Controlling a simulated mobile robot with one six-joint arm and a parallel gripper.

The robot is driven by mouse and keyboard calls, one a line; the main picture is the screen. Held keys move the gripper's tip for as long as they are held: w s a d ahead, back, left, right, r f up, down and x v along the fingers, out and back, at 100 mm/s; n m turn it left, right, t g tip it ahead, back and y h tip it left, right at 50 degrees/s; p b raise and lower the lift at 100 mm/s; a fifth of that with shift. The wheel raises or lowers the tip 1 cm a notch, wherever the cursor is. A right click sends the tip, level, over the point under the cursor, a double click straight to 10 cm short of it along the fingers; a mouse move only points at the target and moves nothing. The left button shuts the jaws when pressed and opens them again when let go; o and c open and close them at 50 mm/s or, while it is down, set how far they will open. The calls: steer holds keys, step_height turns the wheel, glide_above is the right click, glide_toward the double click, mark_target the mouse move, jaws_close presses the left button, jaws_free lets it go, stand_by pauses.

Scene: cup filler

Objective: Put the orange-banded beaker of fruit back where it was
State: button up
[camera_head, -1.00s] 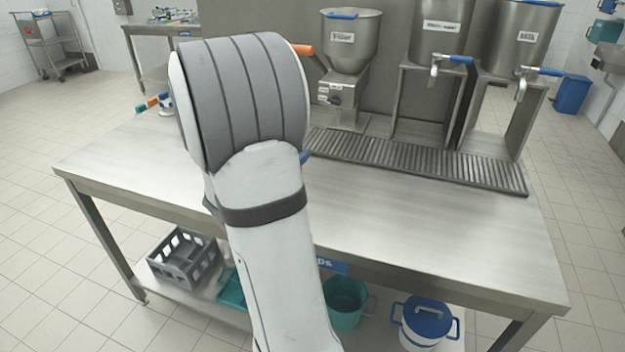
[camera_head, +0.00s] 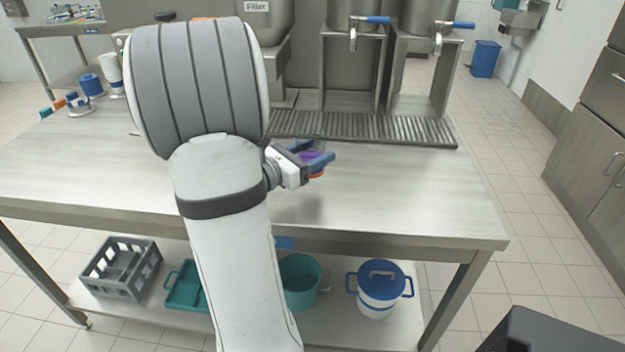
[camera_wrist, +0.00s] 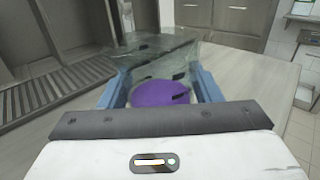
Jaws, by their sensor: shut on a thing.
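A soft shadow on the table below suggests the beaker is held above the top. Whether the contents are fruit I cannot tell.
The steel table (camera_head: 420,205) is clear at front right. A ribbed drip grate (camera_head: 365,128) runs below the dispensers, one labelled Filler (camera_head: 262,22). Cups and small coloured items (camera_head: 78,97) stand at back left. A crate (camera_head: 122,268) and pots (camera_head: 380,290) sit on the lower shelf.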

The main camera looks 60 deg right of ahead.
steer(key=shift+f+b, duration=0.45)
steer(key=shift+f, duration=2.2)
steer(key=shift+f, duration=0.1)
steer(key=shift+f, duration=0.15)
steer(key=o, duration=1.1)
steer(key=shift+r, duration=0.25)
steer(key=v, duration=1.2)
steer(key=shift+a, duration=0.1)
